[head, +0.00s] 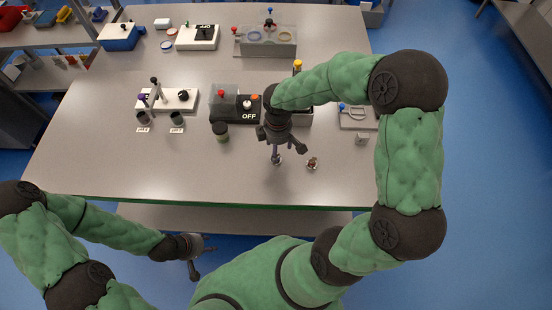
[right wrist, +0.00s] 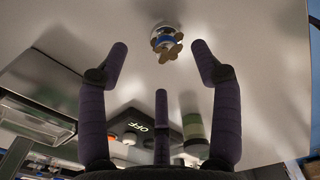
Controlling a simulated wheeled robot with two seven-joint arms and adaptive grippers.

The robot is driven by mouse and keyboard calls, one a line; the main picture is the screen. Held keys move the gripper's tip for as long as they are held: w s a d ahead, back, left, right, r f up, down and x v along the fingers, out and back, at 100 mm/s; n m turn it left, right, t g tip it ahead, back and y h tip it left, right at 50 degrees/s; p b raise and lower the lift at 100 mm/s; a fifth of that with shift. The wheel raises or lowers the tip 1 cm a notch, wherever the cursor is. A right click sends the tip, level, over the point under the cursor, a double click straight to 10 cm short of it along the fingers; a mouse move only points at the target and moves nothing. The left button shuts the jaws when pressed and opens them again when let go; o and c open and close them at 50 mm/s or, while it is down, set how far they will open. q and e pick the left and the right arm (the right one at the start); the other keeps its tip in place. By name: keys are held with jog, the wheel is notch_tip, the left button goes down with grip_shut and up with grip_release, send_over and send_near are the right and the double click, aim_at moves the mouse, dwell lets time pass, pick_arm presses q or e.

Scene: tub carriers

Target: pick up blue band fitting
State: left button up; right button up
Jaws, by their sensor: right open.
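The blue band fitting (right wrist: 165,42) shows in the right wrist view with a pale top, a blue band and bronze lobes. In the head view it appears as a small brown and pale piece (head: 312,162) on the table; its band is too small to make out there. My right gripper (head: 284,147) is above the table, to the left of the fitting. In the right wrist view its fingers (right wrist: 160,75) are spread and empty, with the fitting beyond the two upper fingertips. My left gripper (head: 203,262) is low, off the table's front edge, with fingers spread and empty.
Behind my right gripper stands a black box marked OFF (head: 249,116), with a dark green jar (head: 221,131) beside it. A white stand (head: 180,98) with small cups is at left. A grey plate (head: 357,117) lies at right. The table's front (head: 150,185) is clear.

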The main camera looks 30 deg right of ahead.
jog(key=shift+s+a+f+b, duration=0.1)
jog(key=shift+a+f+b, duration=0.2)
jog(key=shift+f, duration=1)
jog(key=shift+s+a+f+b, duration=0.1)
jog(key=shift+f+b, duration=0.25)
jog(key=shift+f, duration=0.95)
jog(key=c, duration=1.3)
